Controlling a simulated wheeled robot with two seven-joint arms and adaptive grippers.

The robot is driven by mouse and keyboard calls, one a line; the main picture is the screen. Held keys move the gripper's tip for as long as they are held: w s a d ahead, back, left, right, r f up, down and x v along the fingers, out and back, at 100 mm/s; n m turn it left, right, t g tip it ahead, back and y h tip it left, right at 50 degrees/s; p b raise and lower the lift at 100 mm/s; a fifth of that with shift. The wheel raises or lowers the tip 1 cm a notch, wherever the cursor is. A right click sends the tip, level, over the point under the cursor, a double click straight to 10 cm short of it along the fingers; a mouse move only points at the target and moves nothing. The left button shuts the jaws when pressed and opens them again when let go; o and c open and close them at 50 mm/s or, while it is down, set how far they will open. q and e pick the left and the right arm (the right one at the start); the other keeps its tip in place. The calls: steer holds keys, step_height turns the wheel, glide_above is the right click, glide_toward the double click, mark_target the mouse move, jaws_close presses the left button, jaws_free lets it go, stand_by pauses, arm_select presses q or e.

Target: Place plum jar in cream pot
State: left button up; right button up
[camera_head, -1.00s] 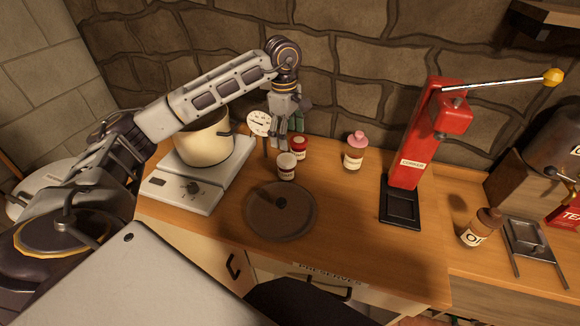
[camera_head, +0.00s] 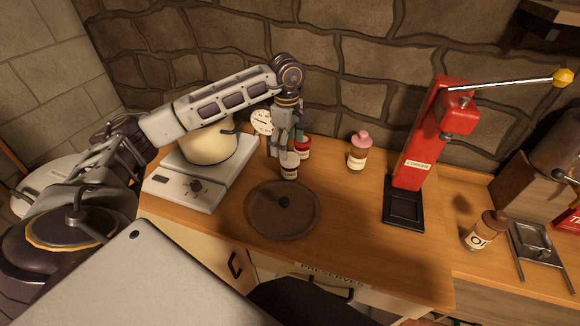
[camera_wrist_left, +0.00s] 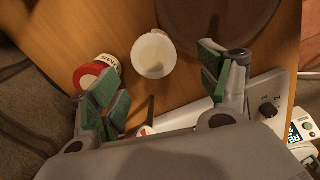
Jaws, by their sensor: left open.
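The cream pot (camera_head: 208,148) stands on a white hotplate at the left of the counter, partly hidden by my left arm. My right gripper is not in view.
A dark round lid (camera_head: 282,212) lies on the counter in front of the jars. The hotplate (camera_head: 190,187) is left, a round dial (camera_head: 262,121) behind. A pink-capped bottle (camera_head: 358,152) and red corker (camera_head: 420,150) stand right. Bare counter lies between lid and corker.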

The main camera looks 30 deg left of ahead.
mark_target(290, 158)
arm_select(q)
steer(key=shift+f, duration=2)
steer(key=shift+f, duration=0.15)
steer(key=shift+w+d+f+p, duration=0.1)
steer(key=shift+w+f+p, duration=0.1)
steer(key=shift+f, duration=1.05)
steer(key=shift+w+d+f+p, duration=0.1)
steer(key=shift+w+f+p, duration=0.1)
steer(key=shift+f, duration=1)
steer(key=shift+c, duration=0.4)
steer(key=c, duration=1.2)
steer(key=shift+c, duration=0.2)
